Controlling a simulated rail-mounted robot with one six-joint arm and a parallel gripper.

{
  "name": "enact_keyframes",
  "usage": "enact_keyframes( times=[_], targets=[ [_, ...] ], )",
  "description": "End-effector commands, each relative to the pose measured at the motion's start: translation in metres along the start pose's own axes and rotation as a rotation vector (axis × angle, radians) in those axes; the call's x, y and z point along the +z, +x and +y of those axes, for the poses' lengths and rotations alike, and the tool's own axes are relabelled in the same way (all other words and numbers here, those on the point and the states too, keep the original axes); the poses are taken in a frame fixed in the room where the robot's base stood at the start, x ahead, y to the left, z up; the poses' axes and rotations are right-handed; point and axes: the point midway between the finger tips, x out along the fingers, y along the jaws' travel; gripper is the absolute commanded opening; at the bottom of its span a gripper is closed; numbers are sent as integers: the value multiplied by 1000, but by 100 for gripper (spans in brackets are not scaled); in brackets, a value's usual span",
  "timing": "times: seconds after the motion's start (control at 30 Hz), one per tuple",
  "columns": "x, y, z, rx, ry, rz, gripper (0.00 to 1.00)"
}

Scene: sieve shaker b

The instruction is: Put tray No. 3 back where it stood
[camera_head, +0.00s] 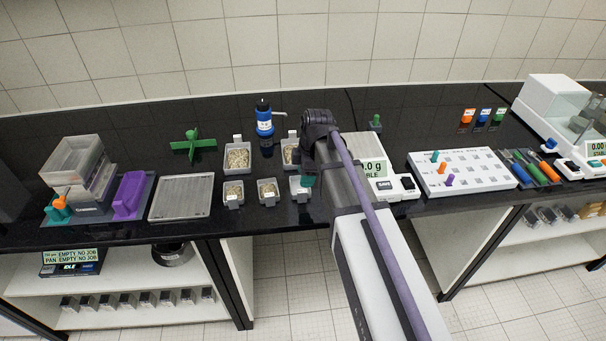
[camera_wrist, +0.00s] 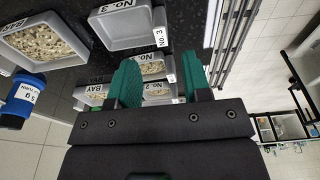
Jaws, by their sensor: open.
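Tray No. 3 (camera_wrist: 128,28) is a small grey-white tray with "No. 3" labels. It looks empty in the wrist view and lies beyond my fingertips, not between them. In the head view, the front-right small tray (camera_head: 299,190) on the black bench appears to be it, partly beside my arm. My gripper (camera_wrist: 160,72) is open and holds nothing. Its two green fingers show in the wrist view. In the head view my gripper (camera_head: 309,181) is mostly hidden behind my arm, just right of that tray. I cannot tell whether it touches the tray.
Tray No. 2 (camera_head: 268,192) with granules is left of it, among other filled trays (camera_head: 236,158). A blue bottle (camera_head: 264,118) stands behind. A balance (camera_head: 382,186) is close on the right. A white rack (camera_head: 461,171) stands farther right. A flat grey plate (camera_head: 181,198) lies left.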

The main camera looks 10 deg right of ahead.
Motion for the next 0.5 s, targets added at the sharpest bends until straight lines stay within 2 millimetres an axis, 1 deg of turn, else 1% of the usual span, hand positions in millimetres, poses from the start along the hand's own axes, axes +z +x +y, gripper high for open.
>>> enact_keyframes(
  times=[0.03,0.13,0.23,0.3,0.37,0.47,0.5],
  targets=[
    [-2,-26,0,0,1,0,44],
    [-1,-41,0,0,1,0,44],
    [0,-44,0,0,0,0,44],
    [0,-43,0,0,1,0,44],
    [0,-41,-5,-1,28,-3,44],
    [0,-41,-30,-1,214,-24,44],
    [0,-41,-46,1,343,-37,44]
  ],
)
